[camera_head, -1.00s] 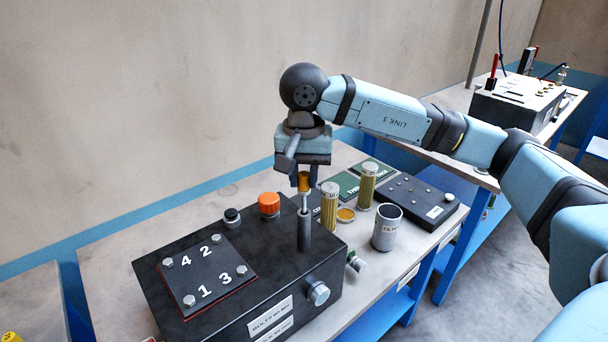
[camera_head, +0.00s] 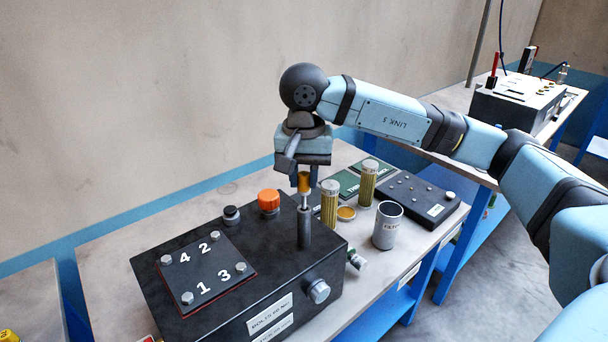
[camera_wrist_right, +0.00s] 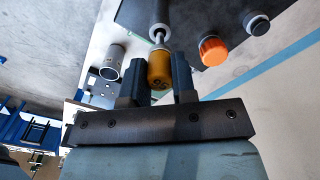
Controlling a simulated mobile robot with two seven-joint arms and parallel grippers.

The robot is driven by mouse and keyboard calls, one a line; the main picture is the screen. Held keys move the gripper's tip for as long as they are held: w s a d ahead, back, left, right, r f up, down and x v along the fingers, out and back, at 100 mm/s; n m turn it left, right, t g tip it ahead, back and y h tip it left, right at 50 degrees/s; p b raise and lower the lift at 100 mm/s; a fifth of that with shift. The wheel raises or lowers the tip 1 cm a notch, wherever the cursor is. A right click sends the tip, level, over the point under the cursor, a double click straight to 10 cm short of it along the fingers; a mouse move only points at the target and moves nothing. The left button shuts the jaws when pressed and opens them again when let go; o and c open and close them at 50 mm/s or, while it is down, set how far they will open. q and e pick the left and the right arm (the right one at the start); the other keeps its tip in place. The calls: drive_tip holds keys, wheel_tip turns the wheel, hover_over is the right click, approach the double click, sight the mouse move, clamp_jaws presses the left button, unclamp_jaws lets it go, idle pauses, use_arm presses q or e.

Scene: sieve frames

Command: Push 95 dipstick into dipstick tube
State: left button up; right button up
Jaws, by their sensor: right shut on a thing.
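The dipstick (camera_head: 304,184) has an orange-yellow handle and a pale shaft, and stands upright above the dark dipstick tube (camera_head: 304,229) on the black block. Its shaft runs down to the tube's top, with a short pale length showing above it. My right gripper (camera_head: 306,182) is shut on the dipstick's handle, from above. In the right wrist view the handle (camera_wrist_right: 160,70) sits between the two dark fingers, and the tube (camera_wrist_right: 160,12) shows at the top. My left gripper is in neither view.
The black block (camera_head: 160,295) carries an orange cap (camera_head: 269,202), a small black cap (camera_head: 232,216) and a numbered plate (camera_head: 206,272). Behind it stand two yellowish filter cylinders (camera_head: 329,204) and a grey cup (camera_head: 388,227) on the bench. A dark panel (camera_head: 420,200) lies to the right.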

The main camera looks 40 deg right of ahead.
sight(304, 189)
drive_tip(key=shift+f+b, duration=1.35)
drive_tip(key=shift+f, duration=0.2)
drive_tip(key=shift+f+b, duration=0.8)
drive_tip(key=shift+b, duration=0.2)
drive_tip(key=o, duration=1)
